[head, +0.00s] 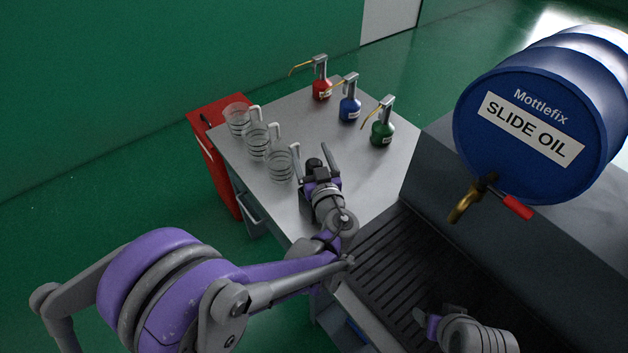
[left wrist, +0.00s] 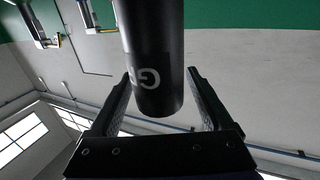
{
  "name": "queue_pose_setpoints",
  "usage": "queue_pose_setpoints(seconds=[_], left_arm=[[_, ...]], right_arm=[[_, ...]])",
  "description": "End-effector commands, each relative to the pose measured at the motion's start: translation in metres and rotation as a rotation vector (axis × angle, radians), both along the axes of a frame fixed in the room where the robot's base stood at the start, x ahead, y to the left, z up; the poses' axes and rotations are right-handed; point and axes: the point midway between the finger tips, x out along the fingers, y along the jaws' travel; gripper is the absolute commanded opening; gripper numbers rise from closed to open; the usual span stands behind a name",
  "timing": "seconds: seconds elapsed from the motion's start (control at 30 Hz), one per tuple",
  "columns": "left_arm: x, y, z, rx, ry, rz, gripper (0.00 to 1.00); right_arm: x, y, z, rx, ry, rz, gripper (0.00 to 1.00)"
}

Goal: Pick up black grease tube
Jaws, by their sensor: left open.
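The black grease tube (left wrist: 152,50) shows large in the left wrist view, with part of white lettering on its side. Its end lies between the two fingers of my left gripper (left wrist: 160,73), with a gap visible on both sides. In the head view the tube (head: 314,165) is a small dark shape, partly hidden by my gripper. My left gripper (head: 314,155) is open around it over the grey table. My right gripper (head: 427,322) is at the bottom right, partly hidden by its own arm, far from the tube.
Several clear measuring jugs (head: 257,140) stand left of my left gripper. Red (head: 321,90), blue (head: 349,109) and green (head: 382,132) oil cans stand behind. A blue slide oil drum (head: 530,120) with a tap is at right, above a slatted drip tray (head: 400,260).

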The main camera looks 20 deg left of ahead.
Motion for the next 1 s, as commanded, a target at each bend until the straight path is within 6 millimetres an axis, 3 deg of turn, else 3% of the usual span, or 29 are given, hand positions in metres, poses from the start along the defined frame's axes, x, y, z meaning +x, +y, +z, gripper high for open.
queue_pose_setpoints(seconds=[0.07,0.47,0.83,1.0], left_arm=[[0.000,0.000,0.000,0.000,0.000,0.000,0.74],[-0.001,0.000,0.000,0.000,0.000,0.001,0.03],[-0.001,0.000,0.002,0.001,0.000,0.001,0.00],[-0.001,0.000,0.026,0.000,-0.001,0.001,0.00]], right_arm=[[0.000,0.000,0.000,0.000,0.000,0.000,0.70],[0.000,0.000,0.000,0.000,0.000,0.000,0.70],[0.000,0.000,0.000,0.000,0.000,0.000,0.70],[0.002,0.000,0.006,0.000,-0.003,0.000,0.70]])
